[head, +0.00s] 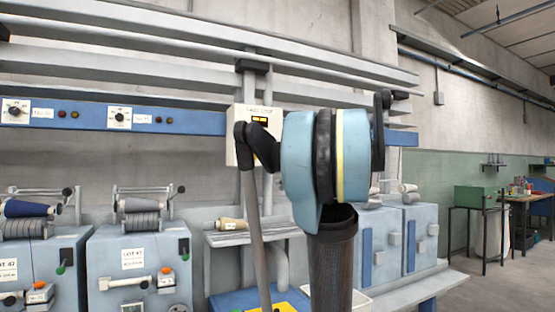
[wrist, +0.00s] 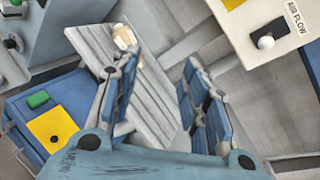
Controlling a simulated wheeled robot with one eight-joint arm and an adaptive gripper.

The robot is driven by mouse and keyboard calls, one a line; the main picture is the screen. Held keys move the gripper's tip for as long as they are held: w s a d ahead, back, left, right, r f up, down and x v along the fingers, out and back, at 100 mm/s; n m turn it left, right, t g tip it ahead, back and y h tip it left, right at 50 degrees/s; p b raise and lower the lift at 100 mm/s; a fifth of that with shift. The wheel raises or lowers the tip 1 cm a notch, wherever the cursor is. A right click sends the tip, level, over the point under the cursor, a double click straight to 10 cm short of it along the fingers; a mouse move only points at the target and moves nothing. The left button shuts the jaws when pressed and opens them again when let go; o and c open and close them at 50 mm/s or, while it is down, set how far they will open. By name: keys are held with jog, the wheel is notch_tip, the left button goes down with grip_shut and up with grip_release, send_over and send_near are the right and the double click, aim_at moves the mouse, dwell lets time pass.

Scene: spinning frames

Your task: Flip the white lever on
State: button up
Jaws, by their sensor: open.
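A white round-ended lever (wrist: 266,42) sticks out of a dark slot on a cream panel (wrist: 243,17) at the top right of the wrist view. A label beside it reads AIR FLOW. My gripper (wrist: 160,62) is open and empty, with its blue-padded fingers apart. The lever is outside the fingers, to the right of the right finger and not touched. In the head view a cream box (head: 241,165) with a small yellow display hangs on the frame, partly covered by my arm. I cannot make out the lever or my gripper's fingers there.
A slatted grey shelf (wrist: 150,98) lies behind the fingers with a yarn cone (wrist: 124,37) on it. A blue box with a yellow plate (wrist: 51,130) and green button is at lower left. Blue-grey spinning units (head: 138,250) stand left in the head view.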

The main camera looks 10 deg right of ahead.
jog(key=w+d+r+m+t, duration=0.4)
jog(key=w+d+r+m, duration=0.3)
jog(key=r, duration=0.4)
jog(key=shift+n, duration=0.3)
jog(key=x, duration=1.6)
jog(key=shift+w+d+f, duration=0.25)
jog(key=shift+w+f, duration=0.05)
jog(key=shift+f, duration=0.05)
